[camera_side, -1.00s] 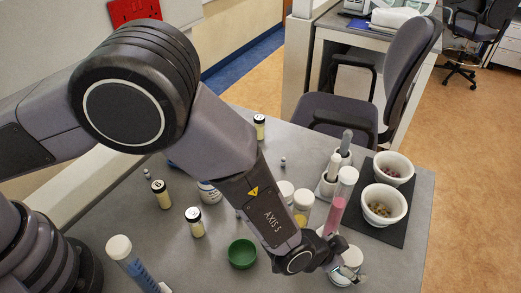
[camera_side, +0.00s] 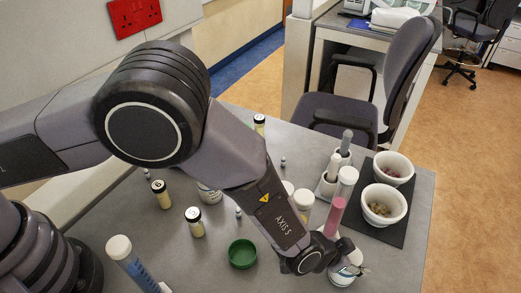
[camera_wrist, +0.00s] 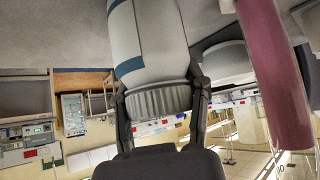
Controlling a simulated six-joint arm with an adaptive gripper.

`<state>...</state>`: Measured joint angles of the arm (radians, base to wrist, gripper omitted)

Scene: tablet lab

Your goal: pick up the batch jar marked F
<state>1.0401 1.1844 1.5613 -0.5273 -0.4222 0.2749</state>
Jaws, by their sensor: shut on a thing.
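My gripper (camera_side: 347,267) is shut on a white bottle (camera_side: 342,275) at the front right of the bench. In the wrist view its fingers (camera_wrist: 160,100) hold the ribbed grey cap of this bottle (camera_wrist: 147,40), which has blue-grey bands. No letter shows on it. Small cream jars with dark-rimmed, white-topped lids stand apart from my gripper: one at front centre (camera_side: 195,224), one at left (camera_side: 161,195), one at the back (camera_side: 259,124). The marks on their lids are too small to read surely.
A pink-filled tube (camera_side: 339,205) stands close beside my gripper and looms at right in the wrist view (camera_wrist: 275,75). White bowls (camera_side: 383,205) sit on a dark mat at right. A green bowl (camera_side: 242,254) and a blue-filled tube (camera_side: 135,265) are at front.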

